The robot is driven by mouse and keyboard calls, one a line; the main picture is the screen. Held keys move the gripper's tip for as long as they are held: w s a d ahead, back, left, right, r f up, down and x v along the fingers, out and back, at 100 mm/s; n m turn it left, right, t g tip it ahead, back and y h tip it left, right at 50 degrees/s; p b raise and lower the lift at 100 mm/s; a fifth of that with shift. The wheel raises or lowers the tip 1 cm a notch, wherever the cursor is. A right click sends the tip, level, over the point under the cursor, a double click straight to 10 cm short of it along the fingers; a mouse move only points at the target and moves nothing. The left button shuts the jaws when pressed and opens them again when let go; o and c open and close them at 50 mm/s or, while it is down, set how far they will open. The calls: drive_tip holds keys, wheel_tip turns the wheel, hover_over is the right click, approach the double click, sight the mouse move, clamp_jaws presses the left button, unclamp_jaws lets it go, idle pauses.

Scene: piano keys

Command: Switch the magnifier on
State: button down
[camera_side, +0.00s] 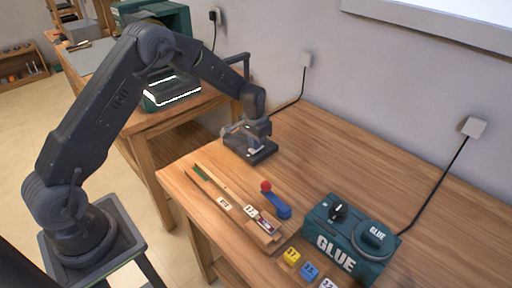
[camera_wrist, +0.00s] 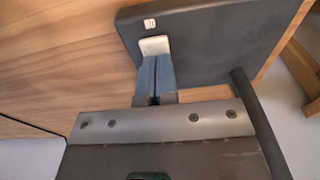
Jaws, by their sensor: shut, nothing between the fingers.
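The magnifier's dark base (camera_side: 262,155) stands at the back left of the wooden bench, with a cord to the wall. In the wrist view the base is a dark slab (camera_wrist: 225,40) with a small white label and a pale switch-like piece (camera_wrist: 155,45). My gripper (camera_side: 254,143) is over this base in the side view. In the wrist view its shut blue-grey fingers (camera_wrist: 155,62) end at the pale piece and partly cover it. They hold nothing. Whether they touch it, and which way it is tilted, I cannot tell. The magnifier's lens is not clearly visible.
A green glue machine (camera_side: 345,240) stands at the front right. A red-knobbed blue lever (camera_side: 277,203), a wooden key piece (camera_side: 264,228) and numbered blocks (camera_side: 292,256) lie before it. A dark rod (camera_wrist: 262,125) passes beside my gripper. The bench's right rear is clear.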

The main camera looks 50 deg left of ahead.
sight(252, 152)
drive_tip(key=s+f, duration=0.1)
drive_tip(key=f, duration=0.2)
drive_tip(key=shift+s+d+g, duration=0.1)
drive_tip(key=shift+s+g, duration=0.3)
drive_tip(key=shift+w+r, duration=0.15)
drive_tip(key=shift+r, duration=3.55)
drive_tip(key=shift+r, duration=0.1)
drive_tip(key=s+d+r+t, duration=0.1)
drive_tip(key=s+d+r, duration=0.1)
drive_tip(key=s+r, duration=0.5)
drive_tip(key=s+d+r+t, duration=0.2)
drive_tip(key=s+d+r, duration=0.15)
drive_tip(key=r, duration=0.65)
drive_tip(key=s+d+r+t, duration=0.1)
drive_tip(key=s+r, duration=0.1)
drive_tip(key=s, duration=0.7)
drive_tip(key=s+d+r+t, duration=0.1)
drive_tip(key=s+r, duration=0.1)
drive_tip(key=s, duration=0.8)
drive_tip(key=shift+s+d+t, duration=0.25)
drive_tip(key=shift+d+t, duration=0.05)
drive_tip(key=shift+t, duration=0.1)
